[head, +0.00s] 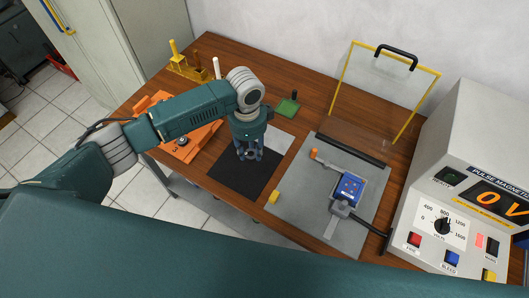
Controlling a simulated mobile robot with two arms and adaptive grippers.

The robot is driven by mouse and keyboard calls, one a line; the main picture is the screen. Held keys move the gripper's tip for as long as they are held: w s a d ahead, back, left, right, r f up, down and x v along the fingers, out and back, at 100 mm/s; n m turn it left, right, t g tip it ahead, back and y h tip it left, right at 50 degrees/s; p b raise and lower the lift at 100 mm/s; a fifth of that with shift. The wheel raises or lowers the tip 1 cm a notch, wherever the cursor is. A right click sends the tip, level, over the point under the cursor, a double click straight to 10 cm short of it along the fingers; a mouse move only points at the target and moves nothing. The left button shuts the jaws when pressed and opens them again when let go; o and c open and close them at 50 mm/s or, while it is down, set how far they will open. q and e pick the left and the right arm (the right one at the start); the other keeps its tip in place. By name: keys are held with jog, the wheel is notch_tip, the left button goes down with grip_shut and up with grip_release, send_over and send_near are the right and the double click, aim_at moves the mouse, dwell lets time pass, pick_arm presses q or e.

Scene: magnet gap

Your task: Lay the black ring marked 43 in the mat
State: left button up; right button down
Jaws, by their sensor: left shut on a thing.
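The black mat (237,178) lies flat on the wooden table. My left gripper (250,156) points down over the upper part of the mat. It is shut on a small dark, ring-like thing, mostly hidden by the fingers. I take this to be the black ring, but no number can be read on it. I cannot tell whether it touches the mat. My right gripper is not in view.
An orange tray (203,138) lies left of the mat, partly behind my left arm. A yellow block (273,196) sits at the mat's right. A grey plate (300,211) with a blue device (348,187), a clear yellow-edged guard (342,76) and a control box (435,185) fill the right side.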

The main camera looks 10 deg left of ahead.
aim_at(246, 165)
pick_arm(q)
jog(key=shift+s+a+f, duration=0.1)
jog(key=shift+a, duration=1)
jog(key=shift+d, duration=0.1)
jog(key=shift+p, duration=0.4)
notch_tip(246, 165, down, 2)
jog(key=shift+f+b, duration=0.1)
jog(key=shift+b, duration=0.5)
jog(key=shift+f+b, duration=0.85)
jog(key=shift+f, duration=0.8)
